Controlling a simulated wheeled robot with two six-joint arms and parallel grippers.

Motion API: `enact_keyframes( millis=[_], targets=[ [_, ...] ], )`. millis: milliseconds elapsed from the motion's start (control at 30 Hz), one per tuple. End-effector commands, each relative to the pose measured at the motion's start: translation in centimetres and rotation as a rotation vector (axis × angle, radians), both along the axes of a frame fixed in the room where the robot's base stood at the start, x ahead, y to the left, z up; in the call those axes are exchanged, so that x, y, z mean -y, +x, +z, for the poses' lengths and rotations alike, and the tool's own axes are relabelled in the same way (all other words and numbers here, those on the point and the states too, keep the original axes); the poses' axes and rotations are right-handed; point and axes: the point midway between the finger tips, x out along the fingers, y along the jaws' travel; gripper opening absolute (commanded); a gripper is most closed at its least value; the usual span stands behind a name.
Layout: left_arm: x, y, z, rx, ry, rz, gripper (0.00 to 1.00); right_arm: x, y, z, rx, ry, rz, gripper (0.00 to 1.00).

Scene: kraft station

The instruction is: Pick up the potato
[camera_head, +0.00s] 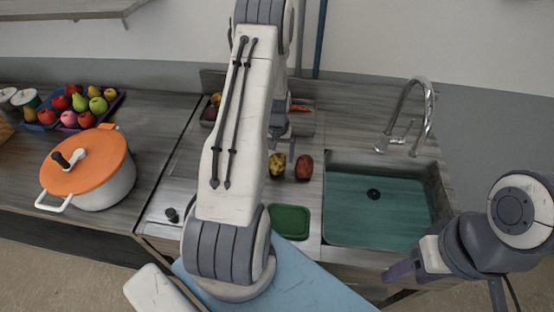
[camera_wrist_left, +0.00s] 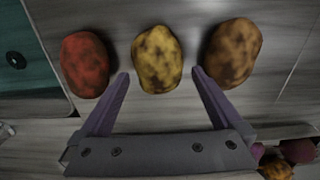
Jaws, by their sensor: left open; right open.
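Three potato-shaped items lie in a row on the counter in the left wrist view: a red mottled one (camera_wrist_left: 85,64), a yellow one with dark blotches (camera_wrist_left: 157,58) and a brown blotched one (camera_wrist_left: 232,53). The head view shows the yellow one (camera_head: 277,166) and the red one (camera_head: 304,168); my left arm hides the brown one. My left gripper (camera_wrist_left: 160,74) is open and empty, its fingertips at either side of the yellow item's near end. My right gripper (camera_head: 398,272) is at the lower right, in front of the sink, away from the items.
A sink (camera_head: 345,210) with a tap (camera_head: 425,110) is right of the items. A green tray (camera_head: 289,222) lies nearer me. A produce container (camera_head: 302,130) stands behind. An orange-lidded pot (camera_head: 100,165) and a fruit tray (camera_head: 117,100) are at the left.

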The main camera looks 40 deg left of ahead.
Motion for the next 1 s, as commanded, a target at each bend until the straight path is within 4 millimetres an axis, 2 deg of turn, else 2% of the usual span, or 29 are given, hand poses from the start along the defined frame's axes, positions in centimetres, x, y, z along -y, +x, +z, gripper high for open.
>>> enact_keyframes(
  millis=[133, 367, 400, 467, 600, 633, 1000],
  targets=[
    [-0.01, -0.04, -1.12, -0.001, -0.001, 0.0, 1.0, 0.01, -0.02, 0.49, 0.0, 0.0, 0.001, 0.58],
    [-0.04, -0.04, -1.33, 0.0, 0.0, 0.0, 1.0, 0.01, -0.01, 0.41, 0.0, 0.0, 0.001, 0.58],
    [-0.04, -0.04, -1.32, 0.0, 0.0, 0.0, 0.92, 0.01, -0.01, 0.41, 0.0, 0.0, 0.001, 0.58],
    [-0.04, -0.04, -1.31, 0.0, 0.0, 0.0, 0.69, 0.01, -0.01, 0.41, 0.0, 0.0, 0.001, 0.58],
    [-0.04, -0.05, -1.3, 0.0, 0.0, 0.0, 0.16, 0.01, -0.01, 0.41, -0.001, -0.001, 0.001, 0.58],
    [-0.05, -0.03, -1.28, 0.0, 0.0, 0.0, 0.1, 0.01, -0.01, 0.41, 0.0, 0.0, 0.001, 0.58],
    [-0.08, 0.02, -0.81, 0.002, 0.001, 0.0, 0.1, 0.01, -0.01, 0.06, 0.0, 0.0, 0.0, 0.58]
  ],
)
